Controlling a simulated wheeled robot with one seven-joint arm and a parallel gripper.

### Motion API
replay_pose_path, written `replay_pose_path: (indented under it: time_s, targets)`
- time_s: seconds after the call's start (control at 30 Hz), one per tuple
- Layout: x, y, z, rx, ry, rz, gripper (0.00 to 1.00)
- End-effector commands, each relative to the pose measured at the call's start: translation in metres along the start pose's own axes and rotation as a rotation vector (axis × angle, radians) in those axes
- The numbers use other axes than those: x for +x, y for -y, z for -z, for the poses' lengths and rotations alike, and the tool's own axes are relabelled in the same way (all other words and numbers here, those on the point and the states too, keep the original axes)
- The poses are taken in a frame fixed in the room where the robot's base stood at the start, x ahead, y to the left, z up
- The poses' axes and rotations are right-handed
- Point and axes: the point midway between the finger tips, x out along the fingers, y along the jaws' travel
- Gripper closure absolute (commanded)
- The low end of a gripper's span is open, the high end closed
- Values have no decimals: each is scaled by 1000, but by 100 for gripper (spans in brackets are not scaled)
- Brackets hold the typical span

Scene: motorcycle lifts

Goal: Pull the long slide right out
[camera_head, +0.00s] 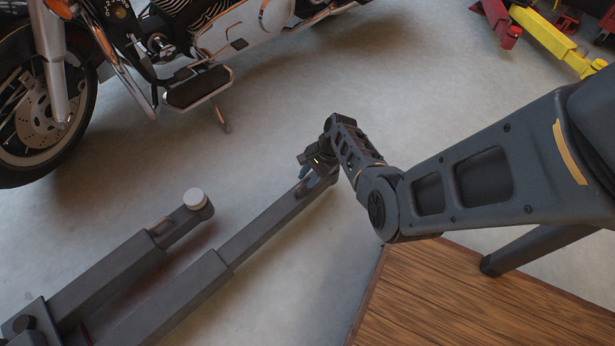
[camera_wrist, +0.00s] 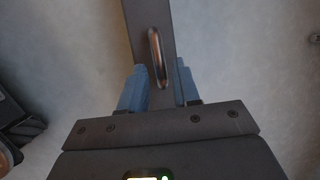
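The long slide (camera_head: 272,222) is a dark grey bar that reaches up and right out of its thicker sleeve (camera_head: 168,308), low above the floor. My gripper (camera_head: 307,177) is over its far end. In the wrist view the slide (camera_wrist: 149,18) runs up the picture and carries a metal loop handle (camera_wrist: 157,58). My two blue fingers (camera_wrist: 162,88) stand apart, one on each side of the handle's near end, with a gap visible around it. In the head view my wrist partly hides the slide's end and the handle.
A shorter lift arm (camera_head: 110,278) with a round pale pad (camera_head: 194,198) lies left of the long slide. A motorcycle (camera_head: 150,60) stands behind it. A wooden top (camera_head: 470,300) is at lower right. Bare floor (camera_head: 290,110) lies beyond the slide's end.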

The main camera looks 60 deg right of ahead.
Motion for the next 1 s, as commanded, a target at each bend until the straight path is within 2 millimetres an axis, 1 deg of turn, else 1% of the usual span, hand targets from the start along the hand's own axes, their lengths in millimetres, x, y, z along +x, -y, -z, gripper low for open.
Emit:
replay_pose_path:
  time_s: [0.03, 0.07, 0.1, 0.27, 0.37, 0.47, 0.7, 0.8, 0.9, 1.0]
  targets:
    - [0, 0, -1, -1, 1, 0, 63]
    - [0, 0, -1, -1, 2, -1, 60]
    - [0, 0, -1, -1, 2, -1, 60]
    - [0, 1, -2, -2, 4, -1, 60]
    - [-4, 1, -3, -2, 4, -1, 60]
    - [-16, 2, -3, -2, 4, -1, 60]
    - [-56, 2, -3, -1, 3, 0, 60]
    - [-68, 1, -2, 0, 2, 0, 60]
    - [-75, 0, -1, 0, 3, -1, 60]
    - [-78, 0, -1, -1, 3, -1, 60]
